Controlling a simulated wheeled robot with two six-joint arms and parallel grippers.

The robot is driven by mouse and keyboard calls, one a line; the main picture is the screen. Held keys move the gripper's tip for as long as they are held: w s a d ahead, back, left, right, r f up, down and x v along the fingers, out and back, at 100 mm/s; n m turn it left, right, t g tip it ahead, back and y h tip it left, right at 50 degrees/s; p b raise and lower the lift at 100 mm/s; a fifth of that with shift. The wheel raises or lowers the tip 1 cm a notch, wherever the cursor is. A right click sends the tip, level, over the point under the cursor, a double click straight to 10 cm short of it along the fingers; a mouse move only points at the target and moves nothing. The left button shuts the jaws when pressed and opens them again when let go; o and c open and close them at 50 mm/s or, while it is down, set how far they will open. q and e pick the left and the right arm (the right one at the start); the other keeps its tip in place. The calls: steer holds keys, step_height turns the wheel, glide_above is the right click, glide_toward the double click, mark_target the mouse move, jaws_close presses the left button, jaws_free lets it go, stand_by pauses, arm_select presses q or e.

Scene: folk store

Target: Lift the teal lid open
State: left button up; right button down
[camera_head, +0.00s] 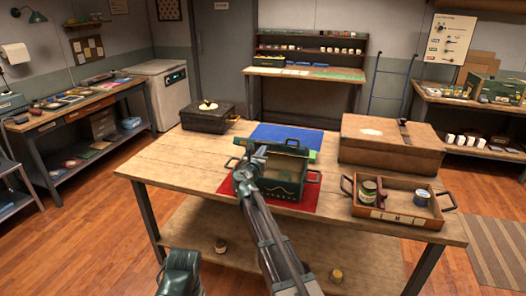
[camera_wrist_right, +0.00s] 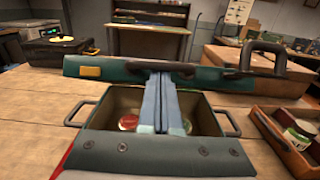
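A dark teal box (camera_head: 281,189) stands on a red mat on the wooden table. Its inside shows, with a red-topped can (camera_wrist_right: 128,122) in it. The teal lid (camera_wrist_right: 95,68) is raised at the box's far side, seen nearly edge-on in the wrist view, with a yellow label on it. My right gripper (camera_wrist_right: 160,75) reaches over the box; its fingers are together, with tips at the lid's dark bar. I cannot tell whether they touch or hold it. In the head view my right gripper (camera_head: 262,151) hides part of the box.
On the table, a wooden tray (camera_head: 392,214) with jars stands right, a brown chest (camera_head: 385,155) behind it. A black case (camera_head: 205,122) stands back left, a blue mat (camera_head: 285,135) behind the box. The table's front left is clear.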

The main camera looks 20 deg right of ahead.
stand_by(0.3)
steer(key=shift+w+d+r+p, duration=0.2)
steer(key=shift+w+r+p, duration=0.1)
steer(key=shift+r+p, duration=0.3)
steer(key=shift+w+d+r+p, duration=0.15)
steer(key=shift+w+r+p, duration=0.15)
steer(key=shift+r+p, duration=0.2)
steer(key=v, duration=1.1)
stand_by(0.5)
